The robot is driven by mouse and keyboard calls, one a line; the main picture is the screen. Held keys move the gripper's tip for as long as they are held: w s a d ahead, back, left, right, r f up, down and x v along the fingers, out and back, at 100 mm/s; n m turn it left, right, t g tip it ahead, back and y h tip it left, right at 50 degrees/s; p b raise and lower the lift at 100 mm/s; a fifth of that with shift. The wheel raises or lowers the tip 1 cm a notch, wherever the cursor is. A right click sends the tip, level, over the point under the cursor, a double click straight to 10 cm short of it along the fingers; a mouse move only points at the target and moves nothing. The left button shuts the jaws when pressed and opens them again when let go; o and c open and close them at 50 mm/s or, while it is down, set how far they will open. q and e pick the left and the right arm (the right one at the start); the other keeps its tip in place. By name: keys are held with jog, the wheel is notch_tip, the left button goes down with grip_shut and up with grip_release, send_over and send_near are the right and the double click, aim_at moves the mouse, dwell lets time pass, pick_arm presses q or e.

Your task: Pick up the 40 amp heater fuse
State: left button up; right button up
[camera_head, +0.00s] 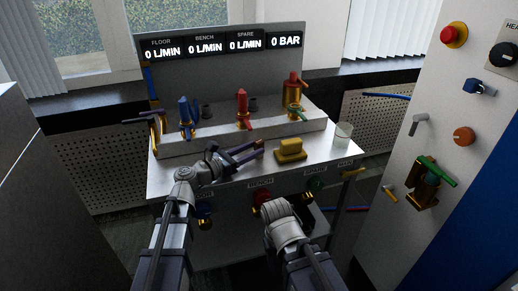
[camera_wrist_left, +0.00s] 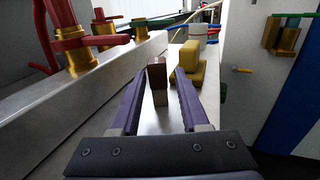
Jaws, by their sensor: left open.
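A small upright block with a reddish-brown front and pale lower part (camera_wrist_left: 157,78) stands between my left fingers in the left wrist view. It may be the fuse; I cannot read any marking on it. My left gripper (camera_wrist_left: 156,103) is open, with one purple finger on each side of the block and gaps showing. In the head view my left gripper (camera_head: 250,150) reaches right, low over the metal bench top, just left of a yellow block-shaped piece (camera_head: 290,151). That yellow piece also shows in the left wrist view (camera_wrist_left: 188,67), beyond the right finger. My right gripper's fingers are hidden.
A raised ledge with blue, red and green-handled valves (camera_head: 242,108) runs behind my left gripper. A clear glass (camera_head: 342,135) stands at the bench's right. A white panel with knobs (camera_head: 440,120) stands farther right. The bench's front edge carries more valves.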

pick_arm(q)
jog(key=shift+x, duration=3.2)
jog(key=shift+w+a, duration=0.1)
jog(key=shift+a, duration=0.05)
jog(key=shift+c, duration=0.2)
grip_shut()
